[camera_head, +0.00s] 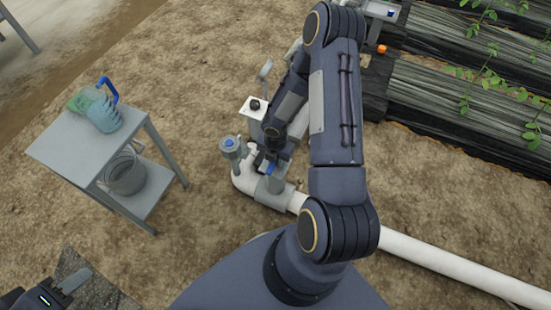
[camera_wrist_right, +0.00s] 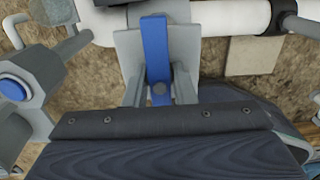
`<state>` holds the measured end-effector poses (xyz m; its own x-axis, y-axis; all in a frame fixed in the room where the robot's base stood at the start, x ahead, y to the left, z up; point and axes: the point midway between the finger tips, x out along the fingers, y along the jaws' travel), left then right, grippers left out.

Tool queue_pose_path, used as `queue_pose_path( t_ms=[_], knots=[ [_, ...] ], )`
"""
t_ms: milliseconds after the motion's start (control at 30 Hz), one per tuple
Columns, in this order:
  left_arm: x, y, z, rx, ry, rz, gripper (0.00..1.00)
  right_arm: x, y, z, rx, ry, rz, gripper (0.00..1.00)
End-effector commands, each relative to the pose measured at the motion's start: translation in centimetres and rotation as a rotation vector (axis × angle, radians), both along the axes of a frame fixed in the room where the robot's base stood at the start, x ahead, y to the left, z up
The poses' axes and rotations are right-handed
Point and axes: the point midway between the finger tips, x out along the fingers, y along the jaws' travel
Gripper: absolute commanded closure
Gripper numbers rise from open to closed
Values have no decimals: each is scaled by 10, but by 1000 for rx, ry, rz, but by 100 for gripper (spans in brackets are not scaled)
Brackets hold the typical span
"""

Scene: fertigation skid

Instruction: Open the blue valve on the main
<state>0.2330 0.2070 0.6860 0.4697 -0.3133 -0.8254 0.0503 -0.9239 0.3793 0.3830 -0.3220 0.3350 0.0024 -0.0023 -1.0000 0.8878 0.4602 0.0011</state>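The blue valve's lever handle (camera_head: 269,169) is on the white main pipe (camera_head: 440,262), beside its elbow. In the right wrist view the flat blue lever (camera_wrist_right: 156,50) points along the view, between my two grey fingers. My right gripper (camera_head: 263,163) reaches down at it, and its fingers (camera_wrist_right: 157,75) lie against both sides of the lever, seemingly shut on it. The valve body below is mostly hidden by the gripper. My left gripper (camera_head: 68,285) is at the bottom left corner, away from the pipe; its fingers are only partly in view.
A grey fitting with a blue cap (camera_head: 230,144) stands close left of the valve. A white box with a black knob (camera_head: 254,106) is behind. Planted beds lie at right.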

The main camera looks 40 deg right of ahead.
Motion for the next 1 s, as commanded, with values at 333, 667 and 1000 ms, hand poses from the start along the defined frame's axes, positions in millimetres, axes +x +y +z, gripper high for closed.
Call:
queue_pose_path(
  t_ms=[333,667,1000],
  knots=[
    [0,0,26,0,0,0,60,-2,1,2,5,5,258,98],
    [0,0,65,0,0,0,60,-2,1,2,4,4,746,98],
    [0,0,106,0,0,0,60,-2,1,2,2,6,1236,98]
  ],
)
